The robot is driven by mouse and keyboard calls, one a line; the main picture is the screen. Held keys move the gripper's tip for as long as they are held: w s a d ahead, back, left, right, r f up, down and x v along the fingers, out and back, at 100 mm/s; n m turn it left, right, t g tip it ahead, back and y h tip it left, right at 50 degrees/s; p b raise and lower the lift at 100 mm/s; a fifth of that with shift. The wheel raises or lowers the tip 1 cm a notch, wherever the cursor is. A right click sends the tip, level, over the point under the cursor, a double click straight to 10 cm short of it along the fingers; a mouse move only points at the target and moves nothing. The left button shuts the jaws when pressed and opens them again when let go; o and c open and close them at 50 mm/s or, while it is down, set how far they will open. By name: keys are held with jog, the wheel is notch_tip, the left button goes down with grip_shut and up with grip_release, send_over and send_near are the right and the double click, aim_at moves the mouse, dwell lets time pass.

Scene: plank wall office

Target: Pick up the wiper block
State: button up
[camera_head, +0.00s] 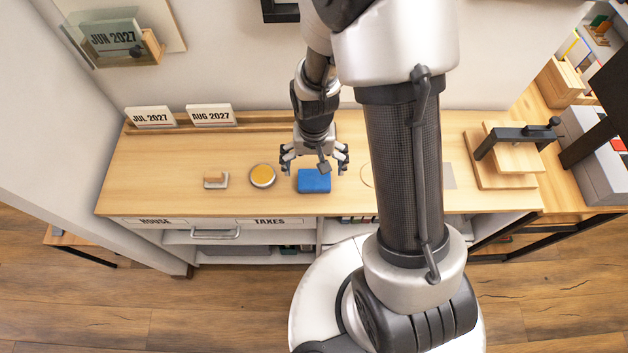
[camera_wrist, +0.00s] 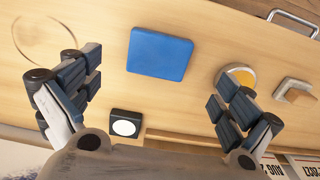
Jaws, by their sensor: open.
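A flat blue block (camera_head: 314,181), which I take for the wiper block, lies on the wooden desk. It shows whole in the wrist view (camera_wrist: 159,53), with rounded corners. My gripper (camera_head: 315,166) is open above the desk, over the back edge of the blue block as seen from the head. In the wrist view my gripper's two fingers (camera_wrist: 157,92) are spread wide and empty, with the blue block ahead of them, between their lines. The fingers do not touch it.
A small black box with a white disc (camera_wrist: 126,123) sits near the block. A round orange-topped tin (camera_head: 262,175) and a small wood-and-metal piece (camera_head: 216,180) are to the left. A wooden press (camera_head: 505,155) stands right. Calendar cards (camera_head: 210,115) line the back.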

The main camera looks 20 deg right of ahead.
aim_at(315, 178)
jog(key=f, duration=0.2)
jog(key=f+b, duration=0.1)
jog(key=f, duration=0.1)
jog(key=f+b, duration=0.1)
jog(key=f, duration=0.2)
jog(key=shift+w+d+f, duration=0.1)
jog(key=shift+w+d, duration=0.05)
jog(key=shift+w, duration=0.15)
jog(key=shift+c, duration=0.2)
jog(key=c, duration=1.1)
jog(key=shift+c, duration=0.2)
notch_tip(315, 178, up, 20)
jog(key=p, duration=0.5)
jog(key=shift+p, duration=0.3)
